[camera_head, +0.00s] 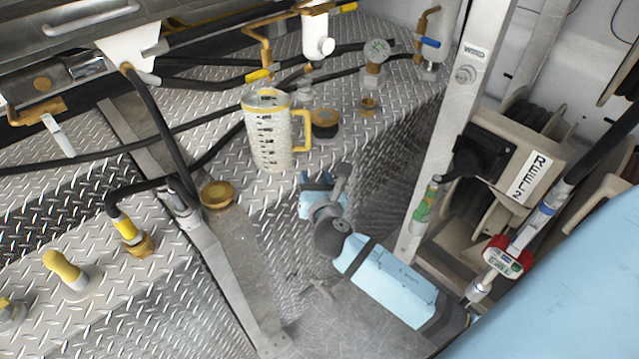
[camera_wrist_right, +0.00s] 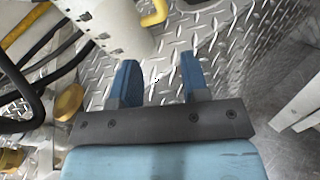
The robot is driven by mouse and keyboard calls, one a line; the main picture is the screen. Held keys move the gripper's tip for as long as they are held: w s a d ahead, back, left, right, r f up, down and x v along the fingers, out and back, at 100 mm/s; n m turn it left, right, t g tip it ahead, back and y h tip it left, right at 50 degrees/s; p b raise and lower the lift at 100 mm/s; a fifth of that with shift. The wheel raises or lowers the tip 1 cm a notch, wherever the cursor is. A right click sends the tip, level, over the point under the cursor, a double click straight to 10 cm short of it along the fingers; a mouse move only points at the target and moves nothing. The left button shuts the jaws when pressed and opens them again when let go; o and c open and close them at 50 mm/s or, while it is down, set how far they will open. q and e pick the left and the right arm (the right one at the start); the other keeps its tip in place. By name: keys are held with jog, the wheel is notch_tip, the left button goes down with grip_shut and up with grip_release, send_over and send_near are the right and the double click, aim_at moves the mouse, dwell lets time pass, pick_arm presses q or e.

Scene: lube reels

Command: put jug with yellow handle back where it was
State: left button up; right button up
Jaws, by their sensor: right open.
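The white jug (camera_head: 268,140) with black markings and a yellow handle (camera_head: 302,128) stands upright on the diamond-plate deck (camera_head: 200,95). In the right wrist view, the lower part of the jug (camera_wrist_right: 112,22) is at the top, with part of its yellow handle (camera_wrist_right: 154,14); its upper part is cut off. My right gripper (camera_head: 318,180) is near the jug's base, to the lower right in the head view. In the wrist view its two blue fingers (camera_wrist_right: 158,72) are apart with nothing between them. My left gripper is out of view.
Black hoses (camera_head: 150,105) run left of the jug. A brass cap (camera_head: 218,194) is at its lower left. A dark round fitting (camera_head: 323,126) sits just behind the handle. A metal post (camera_head: 445,130) and the reel labelled REEL 2 (camera_head: 520,165) stand to the right.

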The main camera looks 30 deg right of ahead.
jog(key=s+a+f+m+g+y, duration=0.2)
jog(key=s+a+f+m+y, duration=0.2)
jog(key=s+f+m, duration=0.4)
jog(key=s+a+f+m+g+y, duration=0.3)
jog(key=s+a+f+m+y, duration=0.2)
jog(key=s+m, duration=0.7)
notch_tip(320, 180, down, 4)
jog(key=a+m, duration=0.2)
jog(key=m, duration=0.4)
jog(key=shift+s+a+r+m, duration=0.15)
jog(key=shift+a+r+m, duration=0.1)
jog(key=shift+m, duration=0.15)
